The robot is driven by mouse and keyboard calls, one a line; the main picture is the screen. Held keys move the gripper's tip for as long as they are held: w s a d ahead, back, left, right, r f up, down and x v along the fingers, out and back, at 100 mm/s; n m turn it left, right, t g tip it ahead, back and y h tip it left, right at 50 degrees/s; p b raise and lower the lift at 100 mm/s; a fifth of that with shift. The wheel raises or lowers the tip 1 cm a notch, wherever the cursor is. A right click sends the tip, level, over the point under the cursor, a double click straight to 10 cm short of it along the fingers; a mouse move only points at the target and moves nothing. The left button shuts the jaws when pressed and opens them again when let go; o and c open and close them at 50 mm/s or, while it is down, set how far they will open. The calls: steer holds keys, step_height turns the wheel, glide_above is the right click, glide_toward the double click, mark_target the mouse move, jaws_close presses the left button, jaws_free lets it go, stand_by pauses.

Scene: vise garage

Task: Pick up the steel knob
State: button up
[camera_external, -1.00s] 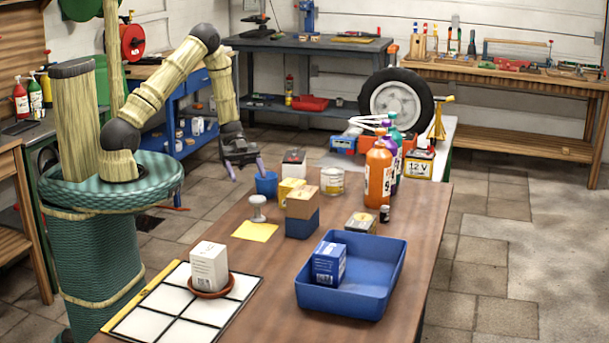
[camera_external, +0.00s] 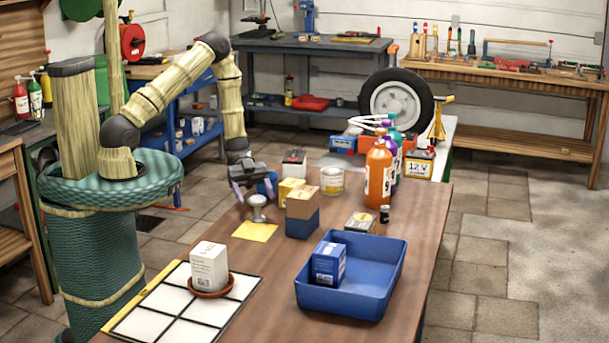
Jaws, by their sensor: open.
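The steel knob (camera_external: 257,207) is a pale grey, mushroom-shaped piece with a round top on a short stem. I cannot tell whether a finger touches the knob.
A yellow box (camera_external: 288,188) and a cardboard-and-blue box stack (camera_external: 302,212) stand close to the right of the knob. A blue cup (camera_external: 270,184) is partly hidden behind my gripper. A blue bin (camera_external: 375,275) and a white box (camera_external: 208,266) stand nearer.

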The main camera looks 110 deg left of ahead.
mark_target(257, 198)
steer(key=shift+x, duration=1.5)
steer(key=shift+r, duration=0.1)
steer(key=c, duration=1.2)
steer(key=shift+o, duration=0.2)
steer(key=shift+r, duration=0.1)
step_height(257, 198, up, 10)
steer(key=shift+f, duration=0.1)
